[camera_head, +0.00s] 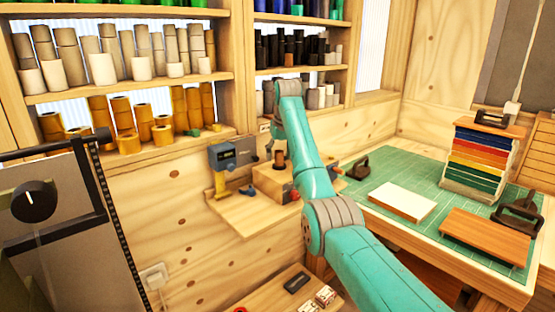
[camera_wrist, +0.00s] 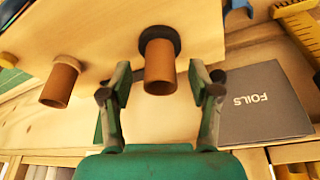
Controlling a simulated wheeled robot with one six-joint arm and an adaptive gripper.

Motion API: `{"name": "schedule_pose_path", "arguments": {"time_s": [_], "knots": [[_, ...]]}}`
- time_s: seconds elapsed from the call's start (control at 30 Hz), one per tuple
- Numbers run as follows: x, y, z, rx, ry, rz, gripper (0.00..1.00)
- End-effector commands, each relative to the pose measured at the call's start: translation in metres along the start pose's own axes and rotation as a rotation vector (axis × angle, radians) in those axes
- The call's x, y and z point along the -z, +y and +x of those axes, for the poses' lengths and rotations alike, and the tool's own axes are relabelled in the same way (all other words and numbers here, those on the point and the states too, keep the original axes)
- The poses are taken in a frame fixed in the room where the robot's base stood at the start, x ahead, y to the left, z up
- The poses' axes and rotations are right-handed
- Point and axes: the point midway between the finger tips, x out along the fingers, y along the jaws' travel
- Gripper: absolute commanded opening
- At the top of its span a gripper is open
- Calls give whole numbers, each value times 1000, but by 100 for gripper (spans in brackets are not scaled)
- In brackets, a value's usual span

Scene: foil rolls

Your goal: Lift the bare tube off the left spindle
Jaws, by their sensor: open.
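In the wrist view, a bare brown tube (camera_wrist: 160,68) stands out from the wooden block (camera_wrist: 105,45), with a dark round collar (camera_wrist: 160,36) at its base. A second brown tube (camera_wrist: 59,84) with a pale collar is to its left in this view. My gripper (camera_wrist: 158,76) is open, with one finger on each side of the dark-collared tube. Gaps show between the tube and both fingers. In the head view, a brown tube (camera_head: 279,158) shows above the block (camera_head: 268,181); my arm covers part of the block.
A grey box marked FOILS (camera_wrist: 262,102) lies close to the right finger in the wrist view. The head view shows a grey device (camera_head: 233,153) left of the block, shelves of rolls (camera_head: 130,84) behind, and a green mat (camera_head: 385,165) with stacked boards on the right.

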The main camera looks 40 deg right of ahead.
Motion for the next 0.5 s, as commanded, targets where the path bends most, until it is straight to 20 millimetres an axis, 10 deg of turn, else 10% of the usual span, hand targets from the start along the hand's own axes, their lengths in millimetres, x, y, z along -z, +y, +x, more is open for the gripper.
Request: {"name": "schedule_pose_path", "arguments": {"time_s": [0.2,0.5], "knots": [[0,0,0,0,-1,0,19],[0,0,0,0,-1,0,18]]}}
